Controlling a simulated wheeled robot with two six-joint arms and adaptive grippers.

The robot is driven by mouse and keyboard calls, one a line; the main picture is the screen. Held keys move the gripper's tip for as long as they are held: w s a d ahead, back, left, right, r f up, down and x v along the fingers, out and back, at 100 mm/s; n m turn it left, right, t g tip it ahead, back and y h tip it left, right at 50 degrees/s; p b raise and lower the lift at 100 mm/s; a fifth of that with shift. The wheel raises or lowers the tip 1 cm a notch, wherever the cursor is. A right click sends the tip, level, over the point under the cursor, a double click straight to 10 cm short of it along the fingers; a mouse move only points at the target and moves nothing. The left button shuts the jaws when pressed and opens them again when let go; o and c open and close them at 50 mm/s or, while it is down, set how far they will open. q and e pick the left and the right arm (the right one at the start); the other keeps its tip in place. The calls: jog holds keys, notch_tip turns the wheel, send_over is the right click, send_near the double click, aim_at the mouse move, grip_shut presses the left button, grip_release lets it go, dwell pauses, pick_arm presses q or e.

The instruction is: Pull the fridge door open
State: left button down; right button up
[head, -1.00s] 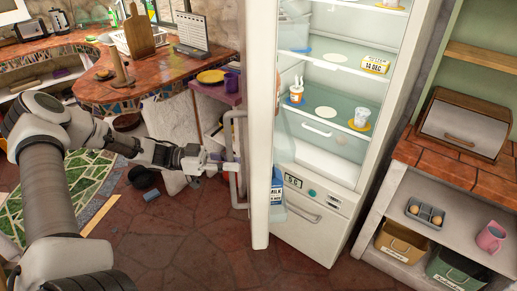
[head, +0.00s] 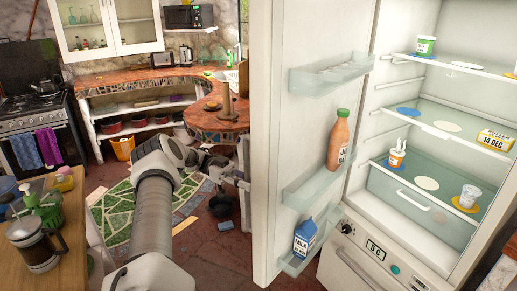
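The fridge door (head: 300,110) stands wide open, with its inner side and shelves facing me. Its pale bar handle (head: 243,160) is on the outer side, at the door's left edge. My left gripper (head: 241,180) is at the handle's lower part and looks shut on it; the fingertips are small and partly hidden by the handle and door. The fridge interior (head: 440,130) is open to view at the right. My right gripper is not in view.
A wooden table (head: 75,275) with a French press (head: 36,245) is at the lower left. A curved tiled counter (head: 160,88) stands behind. A dark pot (head: 220,206) lies on the floor near my arm.

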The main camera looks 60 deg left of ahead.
pick_arm(q)
jog(key=shift+a, duration=0.55)
jog(key=c, duration=1.1)
grip_release()
jog(key=shift+r, duration=0.1)
notch_tip(320, 180, up, 10)
